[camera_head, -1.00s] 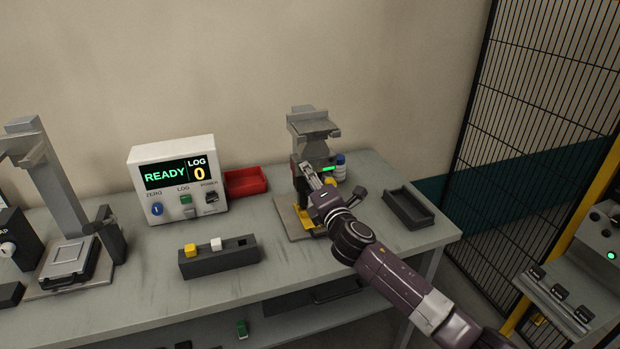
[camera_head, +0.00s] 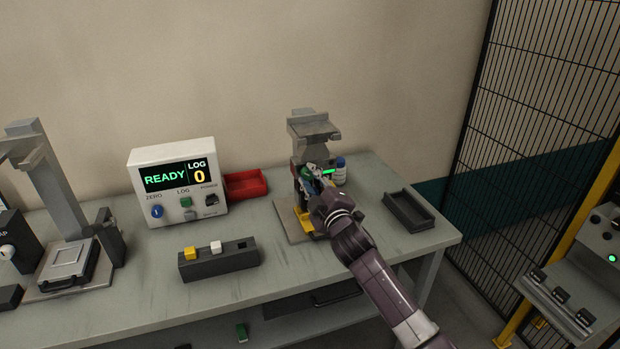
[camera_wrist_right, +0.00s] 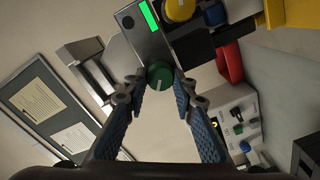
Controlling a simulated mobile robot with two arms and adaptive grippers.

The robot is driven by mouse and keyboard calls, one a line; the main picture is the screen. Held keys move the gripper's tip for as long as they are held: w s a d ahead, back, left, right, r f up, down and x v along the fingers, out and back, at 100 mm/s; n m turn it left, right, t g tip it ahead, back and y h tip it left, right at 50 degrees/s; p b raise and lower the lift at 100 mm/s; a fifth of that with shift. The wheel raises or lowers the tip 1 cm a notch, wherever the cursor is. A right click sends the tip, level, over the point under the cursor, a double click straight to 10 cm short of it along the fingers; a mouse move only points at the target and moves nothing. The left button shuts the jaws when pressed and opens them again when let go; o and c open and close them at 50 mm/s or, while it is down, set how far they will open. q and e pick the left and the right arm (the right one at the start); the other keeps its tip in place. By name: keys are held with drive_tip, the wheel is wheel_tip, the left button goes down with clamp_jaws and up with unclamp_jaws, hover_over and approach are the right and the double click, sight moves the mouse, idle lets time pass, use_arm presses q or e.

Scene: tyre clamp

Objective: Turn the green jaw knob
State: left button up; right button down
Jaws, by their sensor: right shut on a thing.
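The green jaw knob (camera_wrist_right: 160,76) sits on the front of the grey clamp stand (camera_head: 313,130). In the right wrist view it is round, with a pale mark line on its face. My right gripper (camera_wrist_right: 160,84) is shut on it, one blue-padded finger on each side. In the head view the right gripper (camera_head: 312,176) is at the front of the stand and covers much of the knob. A yellow knob (camera_wrist_right: 180,9) is close by on the same stand. My left gripper is not in view.
A dark tray (camera_head: 410,209) lies right of the stand, and a white bottle with a blue cap (camera_head: 340,172) is behind the gripper. A red bin (camera_head: 246,184), a READY display box (camera_head: 178,182) and a sample block (camera_head: 218,260) are to the left. A wire fence (camera_head: 545,110) is at right.

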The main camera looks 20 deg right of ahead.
drive_tip(key=shift+m, duration=1)
drive_tip(key=c, duration=1.6)
unclamp_jaws()
drive_tip(key=s, duration=1.2)
drive_tip(key=shift+d, duration=0.25)
